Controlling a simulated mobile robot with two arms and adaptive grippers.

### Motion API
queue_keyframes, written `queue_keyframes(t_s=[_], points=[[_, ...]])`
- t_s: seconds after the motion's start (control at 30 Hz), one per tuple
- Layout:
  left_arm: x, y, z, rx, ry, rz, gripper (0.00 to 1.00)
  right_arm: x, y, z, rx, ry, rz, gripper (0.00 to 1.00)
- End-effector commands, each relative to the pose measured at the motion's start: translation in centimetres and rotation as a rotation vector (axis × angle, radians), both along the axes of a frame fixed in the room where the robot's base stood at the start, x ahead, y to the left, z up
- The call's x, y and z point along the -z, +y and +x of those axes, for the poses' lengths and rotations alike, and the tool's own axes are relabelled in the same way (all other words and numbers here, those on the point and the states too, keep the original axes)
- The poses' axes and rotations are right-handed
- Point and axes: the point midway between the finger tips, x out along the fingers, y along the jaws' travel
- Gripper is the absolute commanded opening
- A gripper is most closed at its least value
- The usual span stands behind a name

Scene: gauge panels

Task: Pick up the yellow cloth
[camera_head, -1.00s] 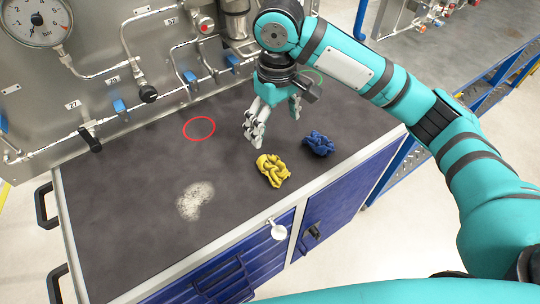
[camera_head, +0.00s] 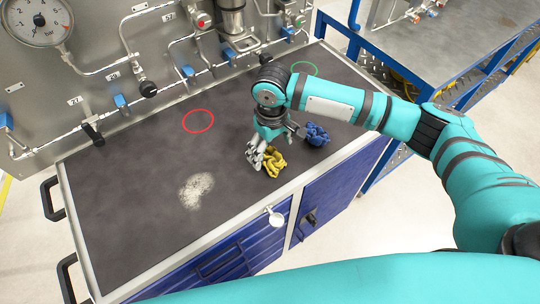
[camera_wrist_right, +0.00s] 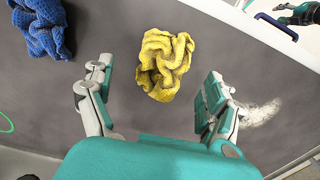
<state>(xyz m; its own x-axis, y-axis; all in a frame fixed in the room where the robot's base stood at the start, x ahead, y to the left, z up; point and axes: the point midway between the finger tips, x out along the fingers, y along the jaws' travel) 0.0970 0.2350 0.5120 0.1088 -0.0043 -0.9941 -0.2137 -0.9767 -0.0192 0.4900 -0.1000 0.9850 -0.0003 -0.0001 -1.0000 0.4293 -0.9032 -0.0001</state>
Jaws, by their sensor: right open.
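The yellow cloth (camera_head: 273,162) lies crumpled on the dark bench top near its front edge. In the right wrist view the yellow cloth (camera_wrist_right: 164,64) is just ahead of my open fingers, roughly midway between them. My right gripper (camera_head: 262,160) is open and empty, close above the cloth and partly covering it in the head view. The right wrist view shows its two fingers (camera_wrist_right: 155,100) spread apart. Whether a finger touches the cloth I cannot tell.
A blue cloth (camera_head: 316,134) lies just right of the yellow one. A red ring (camera_head: 198,121) and a green ring (camera_head: 304,68) mark the bench top (camera_head: 130,190). A pale powdery patch (camera_head: 196,190) lies left. The gauge panel (camera_head: 90,50) with pipes stands behind.

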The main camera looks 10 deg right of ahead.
Motion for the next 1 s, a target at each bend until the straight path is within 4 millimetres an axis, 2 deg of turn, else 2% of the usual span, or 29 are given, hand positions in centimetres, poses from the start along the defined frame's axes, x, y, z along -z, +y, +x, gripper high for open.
queue_keyframes(t_s=[0.1, 0.23, 0.53, 0.83, 1.0], points=[[-1.2, 0.0, -0.4, -0.001, 0.007, 0.0, 0.4, 1.6, 0.2, 0.0, 0.0, 0.003, -0.003, 0.88], [-1.3, 0.1, -1.0, -0.001, 0.015, 0.001, 0.4, 3.2, 0.2, 0.1, 0.001, 0.001, 0.0, 0.88], [-1.2, 0.1, -1.4, -0.001, 0.021, 0.001, 0.4, 3.8, 0.2, 0.1, -0.001, 0.0, -0.001, 0.86], [-1.2, 0.0, -1.3, -0.002, 0.021, 0.0, 0.4, 3.7, 0.2, 0.1, 0.0, 0.0, 0.0, 0.48], [-1.2, 0.0, -1.3, -0.002, 0.02, 0.0, 0.4, 3.7, 0.2, 0.1, 0.0, 0.0, 0.0, 0.47]])
